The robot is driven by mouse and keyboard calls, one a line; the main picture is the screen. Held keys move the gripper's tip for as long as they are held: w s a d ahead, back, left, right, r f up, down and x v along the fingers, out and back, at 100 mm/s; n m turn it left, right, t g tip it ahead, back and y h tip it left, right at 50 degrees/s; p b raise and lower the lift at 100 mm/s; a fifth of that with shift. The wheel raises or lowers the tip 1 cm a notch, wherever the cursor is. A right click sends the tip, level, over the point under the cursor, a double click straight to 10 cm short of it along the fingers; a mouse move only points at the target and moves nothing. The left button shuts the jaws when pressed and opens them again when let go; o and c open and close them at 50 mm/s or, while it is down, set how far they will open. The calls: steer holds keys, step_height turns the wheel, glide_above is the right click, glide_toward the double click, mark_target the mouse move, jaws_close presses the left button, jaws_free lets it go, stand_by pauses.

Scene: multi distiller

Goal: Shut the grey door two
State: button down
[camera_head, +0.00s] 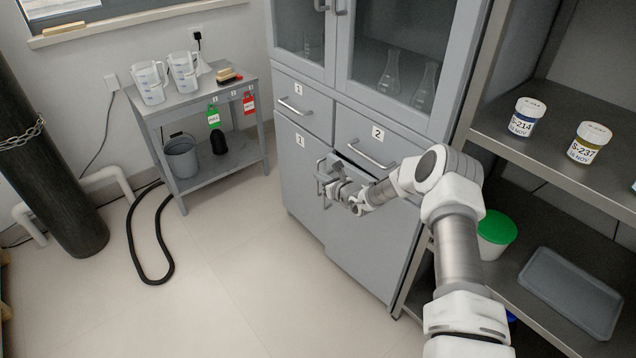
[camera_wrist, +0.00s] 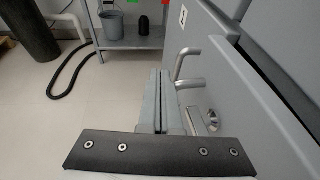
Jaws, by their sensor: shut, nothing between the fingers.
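Grey door two is the lower right door (camera_head: 370,235) of the grey cabinet, below the drawer labelled 2. It appears slightly ajar, with a dark gap along its top edge; its own label is hidden behind my arm. In the wrist view the door's face (camera_wrist: 245,105) fills the right side. My gripper (camera_head: 326,183) is shut and empty, in front of the meeting edge of the two lower doors, near their handles. In the wrist view its closed fingers (camera_wrist: 160,75) lie just left of the bar handles (camera_wrist: 190,82). Contact cannot be told.
The lower left door (camera_head: 303,170), labelled 1, looks closed. A metal shelf (camera_head: 520,155) with jars stands close on the right. A small grey table (camera_head: 195,98) with jugs and a black hose (camera_head: 135,240) are at left. Floor before the cabinet is clear.

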steer(key=shift+w+d+m+h, duration=0.4)
steer(key=shift+w+d, duration=0.2)
steer(key=shift+w, duration=0.15)
